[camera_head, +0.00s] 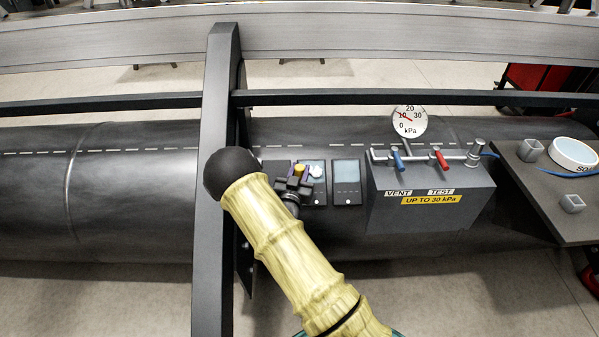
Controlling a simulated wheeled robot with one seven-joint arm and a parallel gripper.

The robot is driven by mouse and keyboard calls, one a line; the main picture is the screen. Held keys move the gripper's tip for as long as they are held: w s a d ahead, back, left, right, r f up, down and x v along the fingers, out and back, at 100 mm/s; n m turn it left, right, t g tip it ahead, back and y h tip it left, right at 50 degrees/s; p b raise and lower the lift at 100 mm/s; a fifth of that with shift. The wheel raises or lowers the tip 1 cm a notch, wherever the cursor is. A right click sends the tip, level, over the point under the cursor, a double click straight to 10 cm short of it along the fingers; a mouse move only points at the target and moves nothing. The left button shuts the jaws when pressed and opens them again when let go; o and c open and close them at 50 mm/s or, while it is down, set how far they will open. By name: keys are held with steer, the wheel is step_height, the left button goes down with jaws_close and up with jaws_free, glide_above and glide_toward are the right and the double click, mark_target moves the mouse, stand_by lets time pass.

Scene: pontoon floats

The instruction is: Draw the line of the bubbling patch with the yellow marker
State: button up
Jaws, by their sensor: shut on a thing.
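My gripper (297,182) is small and dark in the view, over the front of the black pontoon float. It is shut on the yellow marker (300,168), whose yellow end shows above the jaws. Right behind and beside it is a dark-framed patch (317,192) with a pale blue and white, foam-like spot (317,170). My gripper covers the left part of this patch. A second patch (347,181), with a plain grey-blue face and a faint dashed line, lies to its right. Part of another dark patch shows at the left, mostly hidden. Whether the marker tip touches anything is hidden.
A dark upright post (216,150) stands close left of my gripper. A grey test box (430,198) with blue and red levers and a gauge (409,122) sits to the right. A side shelf (545,195) holds a white round tub (574,153) and small grey blocks.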

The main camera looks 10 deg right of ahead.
steer(key=shift+w+f, duration=0.2)
steer(key=shift+f, duration=0.1)
steer(key=shift+d, duration=0.15)
steer(key=shift+s+d+r, duration=0.1)
steer(key=shift+s+d, duration=0.15)
steer(key=shift+d, duration=0.75)
steer(key=shift+s+d, duration=0.2)
steer(key=shift+d, duration=0.8)
steer(key=shift+d, duration=0.15)
steer(key=shift+s+d+b, duration=0.2)
steer(key=shift+d, duration=0.8)
steer(key=shift+s+d+b, duration=0.2)
steer(key=shift+d, duration=0.8)
